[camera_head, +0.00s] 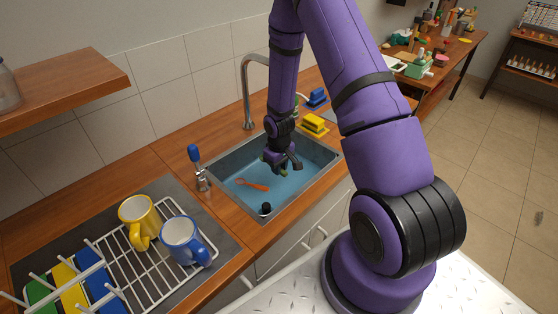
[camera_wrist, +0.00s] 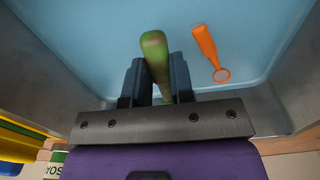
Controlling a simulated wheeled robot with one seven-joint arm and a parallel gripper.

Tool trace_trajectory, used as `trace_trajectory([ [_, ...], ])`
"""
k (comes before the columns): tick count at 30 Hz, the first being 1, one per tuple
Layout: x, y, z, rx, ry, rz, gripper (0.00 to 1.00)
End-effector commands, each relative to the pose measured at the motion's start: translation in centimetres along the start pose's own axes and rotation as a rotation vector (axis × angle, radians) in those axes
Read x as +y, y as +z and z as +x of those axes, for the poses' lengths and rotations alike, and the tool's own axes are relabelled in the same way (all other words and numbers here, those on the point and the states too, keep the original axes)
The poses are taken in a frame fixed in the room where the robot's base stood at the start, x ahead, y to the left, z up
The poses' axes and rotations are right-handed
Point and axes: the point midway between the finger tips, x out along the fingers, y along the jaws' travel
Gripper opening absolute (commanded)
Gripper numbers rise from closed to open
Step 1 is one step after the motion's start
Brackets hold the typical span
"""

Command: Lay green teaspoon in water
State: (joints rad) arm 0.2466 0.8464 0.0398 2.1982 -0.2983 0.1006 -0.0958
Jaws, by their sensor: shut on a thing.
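My gripper (camera_head: 284,168) is over the sink, low inside its rim. In the wrist view my gripper (camera_wrist: 158,85) is shut on the green teaspoon (camera_wrist: 154,50), whose thick rounded end points out past the fingers. The rest of the teaspoon is hidden by the fingers and the gripper's body. The blue water (camera_head: 230,192) fills the bottom of the metal sink (camera_head: 213,150). I cannot tell whether the teaspoon touches the water. An orange spoon (camera_head: 253,184) lies in the water, and it also shows in the wrist view (camera_wrist: 205,45), right of the teaspoon and apart from it.
A faucet (camera_head: 246,90) rises behind the sink. A blue-topped dispenser (camera_head: 196,165) stands at its left. A black knob (camera_head: 266,208) sits by the near edge. A dish rack (camera_head: 160,268) holds a yellow mug (camera_head: 140,219) and a blue mug (camera_head: 184,241).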

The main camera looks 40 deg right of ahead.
Motion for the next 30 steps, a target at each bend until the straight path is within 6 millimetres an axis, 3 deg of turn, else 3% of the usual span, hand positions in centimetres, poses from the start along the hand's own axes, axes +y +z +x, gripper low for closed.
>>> trace_trajectory([
  [15, 0.0, 0.0, 5.0, -0.001, 0.000, 0.000, 0.00],
  [30, 0.0, 0.0, 6.1, 0.000, 0.000, -0.001, 0.00],
])
